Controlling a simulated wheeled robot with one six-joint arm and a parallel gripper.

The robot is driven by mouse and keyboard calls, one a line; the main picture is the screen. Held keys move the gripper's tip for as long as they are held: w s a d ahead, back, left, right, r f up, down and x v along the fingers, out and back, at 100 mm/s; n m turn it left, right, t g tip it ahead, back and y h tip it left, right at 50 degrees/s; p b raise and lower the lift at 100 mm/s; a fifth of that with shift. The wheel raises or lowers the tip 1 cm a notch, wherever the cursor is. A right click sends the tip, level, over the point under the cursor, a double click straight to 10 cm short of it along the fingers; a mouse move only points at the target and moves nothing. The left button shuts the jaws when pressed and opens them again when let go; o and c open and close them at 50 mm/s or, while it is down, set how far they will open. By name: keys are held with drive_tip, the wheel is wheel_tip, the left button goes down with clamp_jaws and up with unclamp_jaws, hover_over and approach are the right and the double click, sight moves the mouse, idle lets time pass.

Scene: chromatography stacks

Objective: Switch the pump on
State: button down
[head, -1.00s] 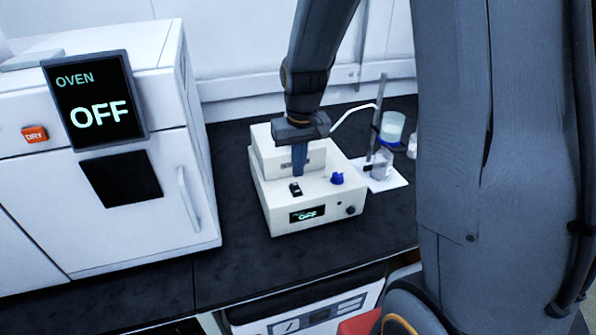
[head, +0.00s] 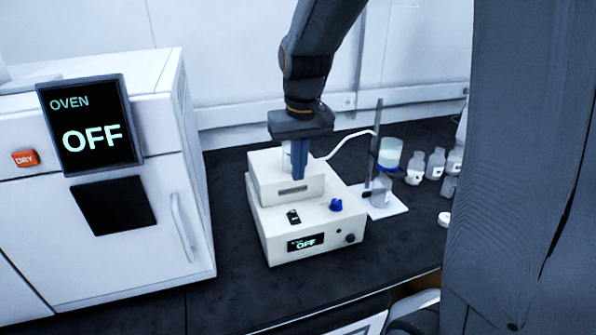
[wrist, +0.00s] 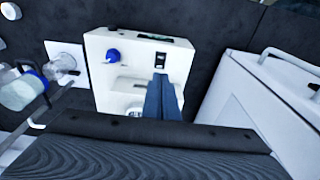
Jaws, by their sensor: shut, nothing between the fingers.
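The pump (head: 290,215) is a white box on the dark bench, with a raised rear part. Its small display (head: 306,243) reads OFF. A black rocker switch (head: 293,217) sits on its top, left of a blue knob (head: 336,205). In the wrist view the switch (wrist: 160,60) lies just beyond the fingertips and the knob (wrist: 113,55) is to its left. My gripper (head: 299,176) is shut and empty, pointing down above the pump, behind the switch and apart from it. It also shows in the wrist view (wrist: 160,80).
A white oven (head: 130,195) reading OFF stands at left. A stand (head: 374,150) with a container and tubing is right of the pump. Several bottles (head: 436,162) stand further right. Dark bench (head: 235,285) in front of the pump is clear.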

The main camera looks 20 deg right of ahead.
sight(293, 212)
drive_tip(key=m+b, duration=0.1)
drive_tip(key=m, duration=0.5)
drive_tip(key=w+m+b, duration=0.1)
drive_tip(key=m, duration=0.5)
drive_tip(key=m+b, duration=0.1)
drive_tip(key=m, duration=0.5)
drive_tip(key=shift+w+a+r+t, duration=0.1)
drive_tip(key=shift+w+t, duration=0.05)
drive_tip(key=shift+t, duration=0.15)
drive_tip(key=w+f+p, duration=0.1)
drive_tip(key=f, duration=0.8)
drive_tip(key=w+f+p, duration=0.1)
drive_tip(key=f, duration=0.3)
drive_tip(key=shift+w+f+p, duration=0.3)
drive_tip(key=shift+f, duration=0.1)
